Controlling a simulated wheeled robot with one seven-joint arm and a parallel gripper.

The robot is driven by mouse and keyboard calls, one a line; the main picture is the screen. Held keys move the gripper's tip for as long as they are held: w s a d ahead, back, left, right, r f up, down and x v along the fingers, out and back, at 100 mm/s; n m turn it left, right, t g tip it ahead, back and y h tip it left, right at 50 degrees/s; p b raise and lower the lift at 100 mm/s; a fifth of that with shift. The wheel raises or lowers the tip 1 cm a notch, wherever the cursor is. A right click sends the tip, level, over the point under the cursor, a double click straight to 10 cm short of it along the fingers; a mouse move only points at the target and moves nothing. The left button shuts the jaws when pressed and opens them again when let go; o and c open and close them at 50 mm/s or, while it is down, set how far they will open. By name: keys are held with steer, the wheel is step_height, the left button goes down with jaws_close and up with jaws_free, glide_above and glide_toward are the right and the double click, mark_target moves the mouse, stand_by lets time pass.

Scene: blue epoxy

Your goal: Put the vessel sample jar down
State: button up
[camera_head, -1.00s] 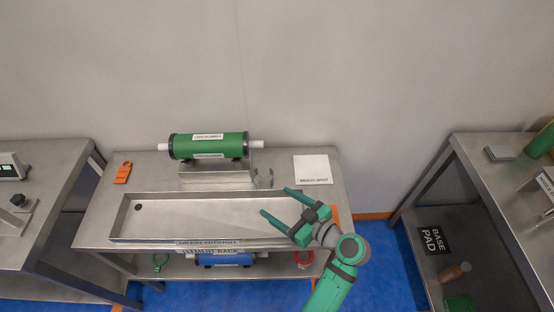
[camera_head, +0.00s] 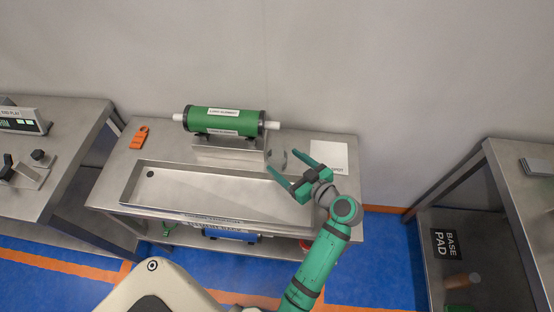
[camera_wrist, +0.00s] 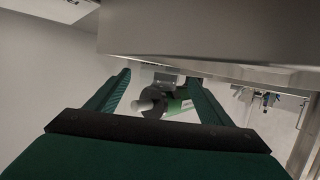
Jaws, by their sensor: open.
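In the wrist view my open fingers (camera_wrist: 158,78) frame the green cylinder's white end (camera_wrist: 142,105); the vessel is not clear there.
A shallow steel tray (camera_head: 215,220) lies along the bench front. A white square (camera_head: 328,153) with a partly hidden label lies right of the vessel. An orange tag (camera_head: 139,137) is at the left. Side benches stand left (camera_head: 75,125) and right (camera_head: 500,165); blue floor lies between.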

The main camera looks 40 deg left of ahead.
mark_target(283, 160)
steer(key=shift+x, duration=1.8)
steer(key=shift+r, duration=0.1)
steer(key=c, duration=1.2)
steer(key=shift+r, duration=0.1)
steer(key=shift+c, duration=0.2)
